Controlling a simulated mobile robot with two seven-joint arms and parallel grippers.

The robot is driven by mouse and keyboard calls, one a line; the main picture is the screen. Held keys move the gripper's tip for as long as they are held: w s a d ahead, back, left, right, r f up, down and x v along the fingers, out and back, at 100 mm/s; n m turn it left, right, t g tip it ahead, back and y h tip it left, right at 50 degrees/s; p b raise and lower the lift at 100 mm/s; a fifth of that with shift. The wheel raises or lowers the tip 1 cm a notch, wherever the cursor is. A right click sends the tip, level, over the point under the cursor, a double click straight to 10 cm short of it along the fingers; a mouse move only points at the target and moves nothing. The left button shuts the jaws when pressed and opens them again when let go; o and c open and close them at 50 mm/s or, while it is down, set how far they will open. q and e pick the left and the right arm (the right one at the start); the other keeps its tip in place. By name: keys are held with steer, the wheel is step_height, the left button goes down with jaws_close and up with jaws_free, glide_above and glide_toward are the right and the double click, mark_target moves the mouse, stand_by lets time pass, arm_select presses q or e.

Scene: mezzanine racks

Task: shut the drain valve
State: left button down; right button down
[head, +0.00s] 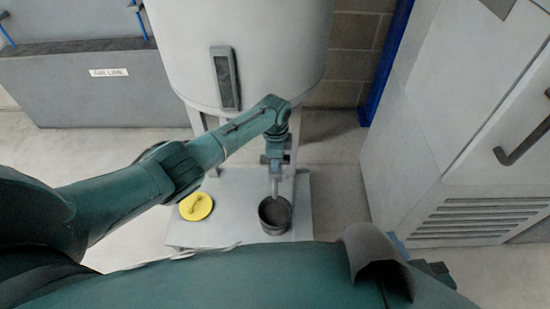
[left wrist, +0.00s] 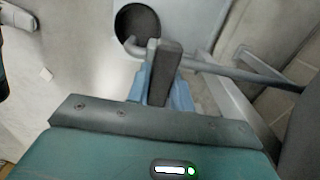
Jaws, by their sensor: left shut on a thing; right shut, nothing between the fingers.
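The drain pipe (left wrist: 215,67) runs across the left wrist view and bends down at its end, over the dark bucket (left wrist: 137,20). My left gripper (left wrist: 160,92) is shut on the valve's dark grey lever (left wrist: 168,62), which stands up between its blue fingers. In the head view my left gripper (head: 275,158) is under the tank, above the spout (head: 275,186) and the bucket (head: 284,222); it hides the valve body and lever there. My right gripper (head: 397,246) shows only in part at the lower right, shut and away from the valve.
The pale tank (head: 270,50) stands on legs above a grey base plate (head: 225,232). A yellow round object (head: 196,206) lies on the plate, left of the bucket. A grey cabinet (head: 430,120) is at right, a grey box labelled AIR LINE (head: 85,95) at back left.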

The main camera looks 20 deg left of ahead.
arm_select(q)
steer(key=c, duration=1.2)
jaws_free()
steer(key=shift+c, duration=0.2)
step_height(320, 180, up, 13)
steer(key=p, duration=0.5)
arm_select(e)
step_height(320, 180, up, 6)
steer(key=s+d+m+t, duration=0.1)
steer(key=d+m, duration=0.1)
steer(key=shift+h, duration=0.3)
arm_select(q)
steer(key=shift+r, duration=0.1)
arm_select(e)
steer(key=shift+s+f, duration=0.1)
steer(key=shift+f, duration=0.1)
